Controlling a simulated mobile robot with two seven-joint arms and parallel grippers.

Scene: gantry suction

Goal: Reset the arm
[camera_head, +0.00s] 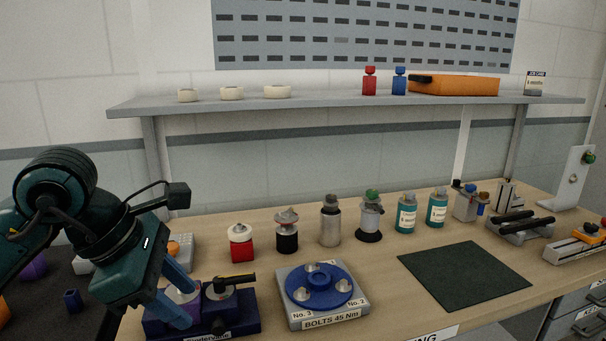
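My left arm comes in from the left, and its gripper (188,306) points down over the dark blue fixture (240,317) at the front left of the bench. Its two blue fingers are spread apart. A pale round part (181,293) on the fixture shows between them, partly hidden by the fingers; whether they touch it I cannot tell. A black-handled clamp (232,283) stands on the fixture just right of the fingers. My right gripper is not in view.
A grey bolt plate with a blue disc (320,284) sits right of the fixture. Several canisters and bottles, including a red-based one (241,249), stand in a row behind. A dark green mat (464,275) is bare. A shelf (335,101) spans the back.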

